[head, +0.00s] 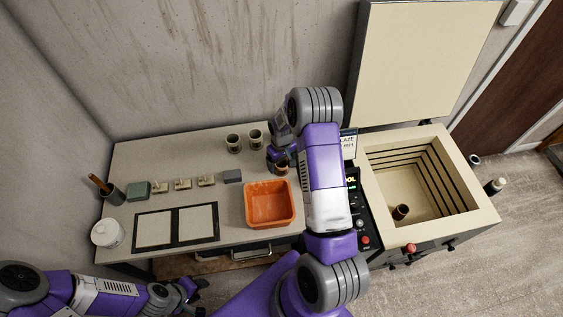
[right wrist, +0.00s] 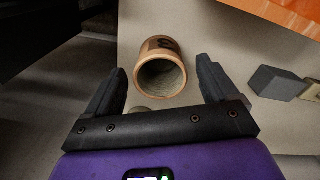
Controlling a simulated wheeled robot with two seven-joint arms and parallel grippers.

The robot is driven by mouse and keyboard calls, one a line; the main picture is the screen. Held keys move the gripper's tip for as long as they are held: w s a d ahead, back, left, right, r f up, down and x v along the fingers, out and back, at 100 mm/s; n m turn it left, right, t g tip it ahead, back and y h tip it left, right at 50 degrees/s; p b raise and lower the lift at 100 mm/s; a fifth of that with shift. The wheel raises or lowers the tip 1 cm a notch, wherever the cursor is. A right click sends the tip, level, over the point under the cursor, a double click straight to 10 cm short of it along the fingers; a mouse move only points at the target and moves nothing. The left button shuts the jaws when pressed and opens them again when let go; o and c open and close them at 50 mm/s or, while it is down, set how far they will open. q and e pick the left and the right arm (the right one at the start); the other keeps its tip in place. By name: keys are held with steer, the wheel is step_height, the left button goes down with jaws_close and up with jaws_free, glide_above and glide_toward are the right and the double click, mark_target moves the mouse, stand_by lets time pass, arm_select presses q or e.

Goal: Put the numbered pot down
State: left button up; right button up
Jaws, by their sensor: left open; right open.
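The numbered pot (right wrist: 160,74) is a brown clay cylinder with a dark mark on its side, partly cut off from reading. In the right wrist view its open mouth faces the camera, between the two spread fingers of my right gripper (right wrist: 160,66), with gaps on both sides. In the head view the pot (head: 281,170) shows partly under my right gripper (head: 279,157), at the right end of the table (head: 160,160), behind the orange bin. It appears to stand on the table. My left gripper (head: 192,290) is open and empty, low at the front left.
An orange bin (head: 269,203) stands in front of the pot. Two pots (head: 233,143) (head: 255,138) stand behind. An open kiln (head: 440,222) with another pot (head: 400,211) inside is right. A grey block (head: 232,176), small pieces and two framed panels (head: 153,229) lie left.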

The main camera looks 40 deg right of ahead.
step_height(320, 180, up, 11)
steer(key=shift+r, duration=0.2)
stand_by(0.6)
